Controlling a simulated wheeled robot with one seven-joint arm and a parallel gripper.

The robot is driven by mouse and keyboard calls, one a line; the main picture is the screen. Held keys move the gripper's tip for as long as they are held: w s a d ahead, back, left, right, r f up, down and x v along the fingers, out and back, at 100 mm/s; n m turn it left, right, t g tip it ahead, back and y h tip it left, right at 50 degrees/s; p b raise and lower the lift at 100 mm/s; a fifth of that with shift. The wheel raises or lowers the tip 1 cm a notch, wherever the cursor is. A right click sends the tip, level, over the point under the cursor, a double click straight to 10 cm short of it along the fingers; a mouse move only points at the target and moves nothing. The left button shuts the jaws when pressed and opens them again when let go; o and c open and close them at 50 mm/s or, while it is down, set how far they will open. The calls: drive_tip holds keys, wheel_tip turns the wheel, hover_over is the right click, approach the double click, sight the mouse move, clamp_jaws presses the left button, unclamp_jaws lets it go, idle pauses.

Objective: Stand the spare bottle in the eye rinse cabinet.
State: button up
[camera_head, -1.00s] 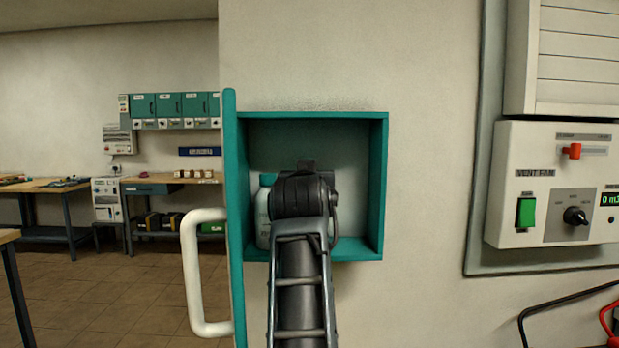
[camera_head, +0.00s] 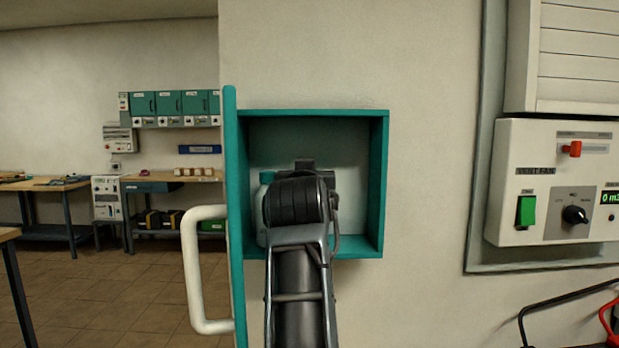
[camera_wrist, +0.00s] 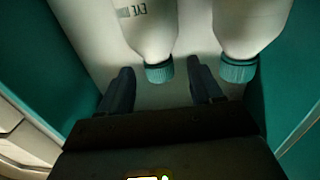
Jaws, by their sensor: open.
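The eye rinse cabinet (camera_head: 375,185) is a teal open box on the wall, its door (camera_head: 231,290) swung open at the left. My gripper (camera_wrist: 160,68) is inside it, open. In the wrist view, one white bottle with a teal cap and "EYE" lettering (camera_wrist: 150,30) has its neck and cap between the spread fingers, with gaps visible at both sides. A second white bottle (camera_wrist: 247,25) with a teal cap is just outside the right finger. In the head view, one bottle (camera_head: 262,215) shows partly left of my wrist; my arm hides the other. I cannot tell which is the spare.
The white door handle (camera_head: 190,270) sticks out at the left. The cabinet's teal side walls are close on both sides in the wrist view. A vent fan panel (camera_head: 545,150) is on the wall at the right. Workbenches (camera_head: 150,180) are far back left.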

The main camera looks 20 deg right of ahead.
drive_tip(key=shift+v, duration=2.35)
drive_tip(key=shift+f, duration=0.1)
drive_tip(key=s+d+f+n+y, duration=0.3)
drive_tip(key=s+f+n, duration=0.1)
drive_tip(key=s+f, duration=0.95)
drive_tip(key=s+d+f+n+y, duration=0.35)
drive_tip(key=s+f, duration=0.75)
drive_tip(key=f, duration=0.6)
drive_tip(key=s+a+m+g, duration=0.1)
drive_tip(key=s, duration=1.4)
drive_tip(key=s+a+m, duration=0.2)
drive_tip(key=s, duration=1.3)
drive_tip(key=shift+s+a+f+g, duration=0.15)
drive_tip(key=shift+s+a+g, duration=0.15)
drive_tip(key=shift+g, duration=0.1)
